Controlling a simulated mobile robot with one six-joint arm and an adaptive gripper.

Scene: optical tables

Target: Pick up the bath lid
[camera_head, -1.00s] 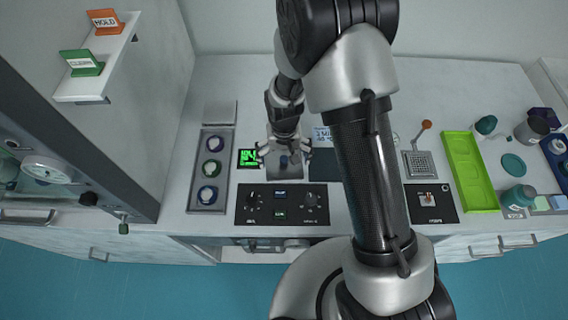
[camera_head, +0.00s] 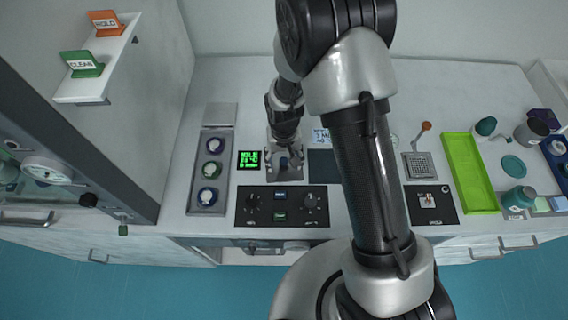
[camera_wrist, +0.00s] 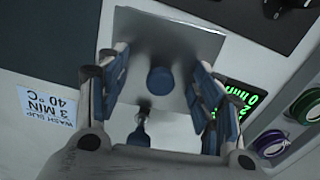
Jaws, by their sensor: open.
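The bath lid is a grey metal plate (camera_wrist: 182,40) with a round blue knob (camera_wrist: 160,80) in its middle. In the head view the lid (camera_head: 318,173) lies on the bench behind the black control panel, partly hidden by my gripper. My gripper (camera_wrist: 160,74) is open, its two fingers on either side of the knob in the wrist view, with gaps between them and the knob. In the head view my gripper (camera_head: 285,161) is down over the lid. I cannot tell the exact height of the fingertips.
The control panel (camera_head: 281,206) with dials is in front of the lid. A green-lit display (camera_head: 249,160) and a rack (camera_head: 196,190) with several round caps are to the left. A label card (camera_wrist: 47,106) and a green tray (camera_head: 466,170) are on the other side.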

